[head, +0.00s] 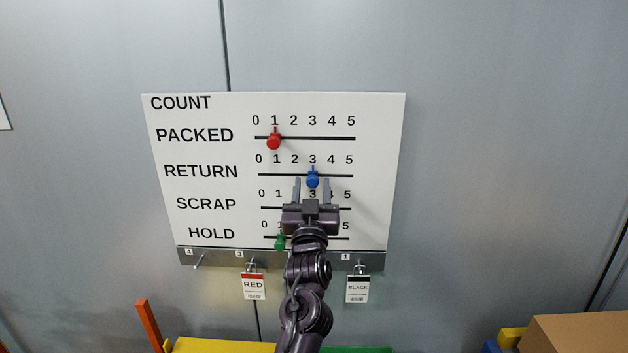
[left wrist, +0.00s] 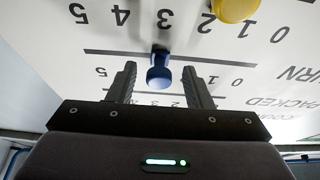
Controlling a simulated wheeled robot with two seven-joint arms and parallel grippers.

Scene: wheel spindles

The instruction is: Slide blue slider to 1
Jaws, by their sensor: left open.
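The blue slider (head: 312,178) sits on the RETURN rail (head: 270,175) of the white COUNT board (head: 200,185), under the 3. My left gripper (head: 312,184) is open in front of the board. Its fingertips stand one to each side of the blue slider, with a gap visible on both sides. In the left wrist view, which shows the board upside down, the blue slider (left wrist: 160,72) appears between the tips of the open fingers (left wrist: 159,80). The 1 on the RETURN scale (head: 277,159) lies to the left of the slider. My right gripper is not seen.
A red slider (head: 273,141) is at 1 on the PACKED rail above. A green slider (head: 280,242) is on the HOLD rail below. A yellow slider (left wrist: 236,9) shows in the left wrist view. RED (head: 253,285) and BLACK (head: 357,288) tags hang below. The RETURN rail left of the blue slider is clear.

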